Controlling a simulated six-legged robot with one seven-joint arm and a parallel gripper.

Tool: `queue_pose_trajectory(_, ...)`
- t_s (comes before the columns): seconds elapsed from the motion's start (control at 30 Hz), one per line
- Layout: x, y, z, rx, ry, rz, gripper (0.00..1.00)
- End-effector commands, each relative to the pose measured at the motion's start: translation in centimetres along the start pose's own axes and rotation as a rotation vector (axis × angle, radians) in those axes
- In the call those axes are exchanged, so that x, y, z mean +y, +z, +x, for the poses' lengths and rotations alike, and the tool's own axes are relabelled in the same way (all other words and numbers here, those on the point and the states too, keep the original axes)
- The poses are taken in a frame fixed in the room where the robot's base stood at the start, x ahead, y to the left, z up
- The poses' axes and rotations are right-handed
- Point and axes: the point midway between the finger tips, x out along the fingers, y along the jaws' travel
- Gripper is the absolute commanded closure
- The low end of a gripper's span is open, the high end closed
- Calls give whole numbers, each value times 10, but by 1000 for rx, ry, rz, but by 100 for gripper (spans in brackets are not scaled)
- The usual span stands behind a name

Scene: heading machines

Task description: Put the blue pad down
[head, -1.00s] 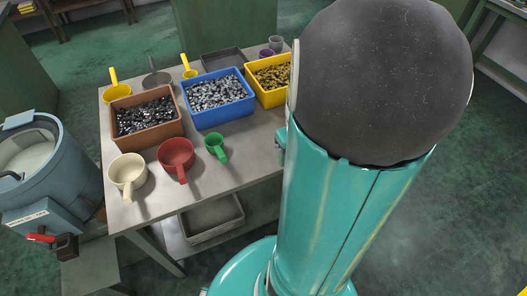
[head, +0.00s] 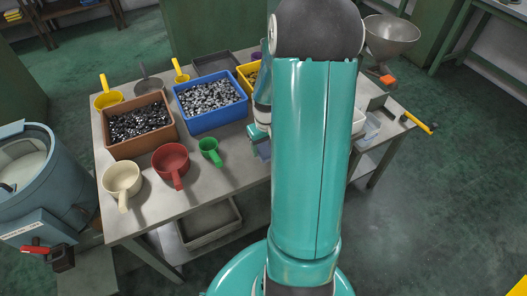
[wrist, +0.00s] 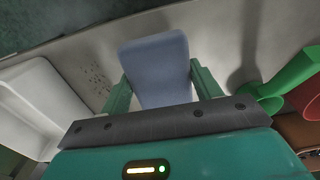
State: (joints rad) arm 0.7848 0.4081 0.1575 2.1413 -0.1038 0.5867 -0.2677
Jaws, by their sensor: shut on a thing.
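The blue pad (wrist: 155,62) is a grey-blue rounded slab in the wrist view, held between the two green fingers of my gripper (wrist: 161,84). The gripper is shut on it. In the head view, a small part of the pad (head: 264,150) shows beside my arm, over the front part of the grey table (head: 225,178). The rest of it is hidden by the arm. The wrist view shows the tabletop (wrist: 85,65) around the pad. I cannot tell whether the pad touches the table.
A green scoop (head: 210,148) and a red scoop (head: 172,162) stand left of my gripper. A blue bin (head: 213,102) of metal pieces is behind them. A white tray (wrist: 38,105) is at the left in the wrist view. A funnel (head: 390,36) stands at the back right.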

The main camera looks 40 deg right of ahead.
Motion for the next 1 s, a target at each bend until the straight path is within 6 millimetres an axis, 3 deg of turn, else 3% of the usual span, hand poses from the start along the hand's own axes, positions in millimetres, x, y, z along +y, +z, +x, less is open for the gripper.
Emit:
queue_pose_trajectory(0.23, -2, -14, 16, 0, 0, -1, 58)
queue_pose_trajectory(0.43, -2, -12, 44, -2, -1, 0, 58)
queue_pose_trajectory(1.0, -2, -12, 55, -1, 0, 0, 58)
